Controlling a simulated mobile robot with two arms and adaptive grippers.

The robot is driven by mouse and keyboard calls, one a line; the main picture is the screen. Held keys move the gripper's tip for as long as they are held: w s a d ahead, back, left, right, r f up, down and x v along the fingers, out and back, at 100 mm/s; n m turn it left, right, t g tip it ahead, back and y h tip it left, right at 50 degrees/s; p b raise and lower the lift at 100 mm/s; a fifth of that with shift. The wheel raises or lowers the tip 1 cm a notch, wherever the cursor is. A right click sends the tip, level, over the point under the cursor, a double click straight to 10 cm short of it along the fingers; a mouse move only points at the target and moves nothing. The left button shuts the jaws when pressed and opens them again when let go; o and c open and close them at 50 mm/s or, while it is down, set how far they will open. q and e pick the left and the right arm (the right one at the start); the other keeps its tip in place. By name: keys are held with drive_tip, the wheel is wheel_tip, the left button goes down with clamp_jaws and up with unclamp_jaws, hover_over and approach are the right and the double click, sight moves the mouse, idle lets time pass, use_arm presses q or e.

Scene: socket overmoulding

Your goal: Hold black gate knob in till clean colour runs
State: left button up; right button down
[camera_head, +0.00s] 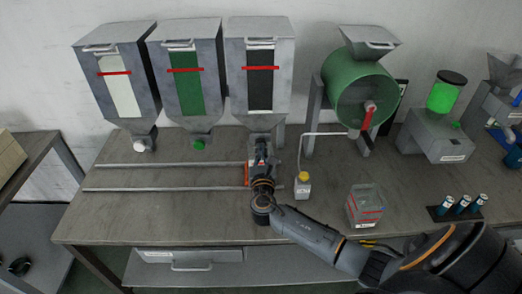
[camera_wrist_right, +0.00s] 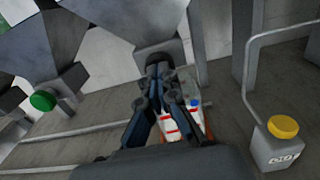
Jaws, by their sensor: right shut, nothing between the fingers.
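Three grey hoppers hang on the wall with white, green and black windows. The black-window hopper (camera_head: 259,70) is the right one of the three. My right gripper (camera_head: 262,146) is below its outlet and hides its knob in the head view. In the right wrist view the dark round black gate knob (camera_wrist_right: 158,54) shows just beyond the fingertips (camera_wrist_right: 160,72). The fingers are shut with nothing between them, pointing at the knob; I cannot tell whether they touch it. No running colour shows. My left gripper is not in view.
An orange-edged container (camera_head: 247,174) with red and white contents sits beneath my right gripper, partly hidden. A yellow-capped bottle (camera_head: 303,185) stands right of it under a bent pipe. The white knob (camera_head: 139,146) and green knob (camera_head: 199,145) are left, above two rails (camera_head: 165,189).

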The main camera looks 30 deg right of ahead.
drive_tip(key=shift+w, duration=0.1)
drive_tip(key=shift+w+d+r, duration=0.15)
drive_tip(key=shift+w+d, duration=0.3)
drive_tip(key=shift+w, duration=0.15)
drive_tip(key=shift+w+d+r, duration=0.15)
drive_tip(key=shift+r, duration=0.1)
idle(1.9)
idle(0.9)
